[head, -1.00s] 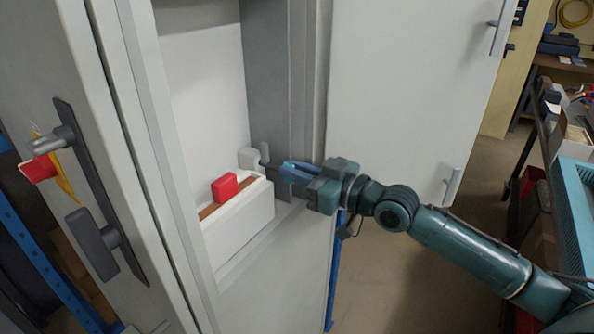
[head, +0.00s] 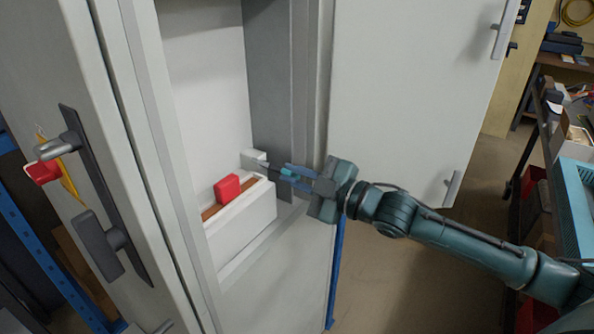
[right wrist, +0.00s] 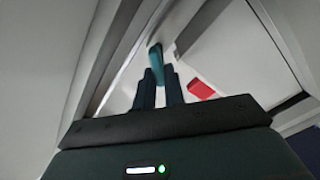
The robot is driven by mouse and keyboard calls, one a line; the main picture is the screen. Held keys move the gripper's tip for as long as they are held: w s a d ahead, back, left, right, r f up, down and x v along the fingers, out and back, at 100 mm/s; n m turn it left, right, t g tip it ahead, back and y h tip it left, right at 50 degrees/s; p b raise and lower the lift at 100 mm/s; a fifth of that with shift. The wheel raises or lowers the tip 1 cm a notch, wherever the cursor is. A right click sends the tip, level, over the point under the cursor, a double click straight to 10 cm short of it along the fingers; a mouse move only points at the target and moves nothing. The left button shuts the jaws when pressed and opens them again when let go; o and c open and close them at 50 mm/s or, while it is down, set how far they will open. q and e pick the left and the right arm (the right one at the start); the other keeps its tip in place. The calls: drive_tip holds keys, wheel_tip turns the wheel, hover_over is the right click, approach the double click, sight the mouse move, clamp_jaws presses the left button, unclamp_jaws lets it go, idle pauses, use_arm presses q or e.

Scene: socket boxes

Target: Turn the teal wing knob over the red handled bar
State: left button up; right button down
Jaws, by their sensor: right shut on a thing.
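The teal wing knob (head: 287,172) shows as a small teal piece at the right end of the white box inside the open cabinet. In the right wrist view the knob (right wrist: 156,54) stands between my fingertips. My right gripper (head: 284,174) is shut on it, and its fingers hide part of it. The red handle (head: 228,187) of the bar sits on the top of the white box, left of the knob. It also shows in the right wrist view (right wrist: 201,90), right of my fingers. My left gripper is not in view.
The white box (head: 240,222) stands in the cabinet, with a brown strip along its top. The cabinet's right frame (head: 318,90) is close to my right gripper. The left door (head: 60,60) carries a dark handle plate and a red tag.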

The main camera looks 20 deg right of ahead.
drive_tip(key=n, duration=0.2)
drive_tip(key=n+p, duration=0.1)
drive_tip(key=shift+s+a+f+n, duration=0.1)
drive_tip(key=shift+f+n, duration=0.05)
drive_tip(key=shift+n, duration=0.25)
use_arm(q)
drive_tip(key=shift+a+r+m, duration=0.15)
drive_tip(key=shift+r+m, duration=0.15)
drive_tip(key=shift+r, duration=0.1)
use_arm(e)
drive_tip(key=n, duration=0.4)
drive_tip(key=shift+f, duration=0.2)
drive_tip(key=shift+n, duration=0.3)
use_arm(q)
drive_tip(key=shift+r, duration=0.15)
use_arm(e)
drive_tip(key=c, duration=1.5)
unclamp_jaws()
use_arm(q)
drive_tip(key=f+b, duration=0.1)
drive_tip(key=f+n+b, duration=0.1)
drive_tip(key=b, duration=0.1)
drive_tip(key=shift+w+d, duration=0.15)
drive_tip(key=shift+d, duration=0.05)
use_arm(e)
drive_tip(key=v, duration=1.3)
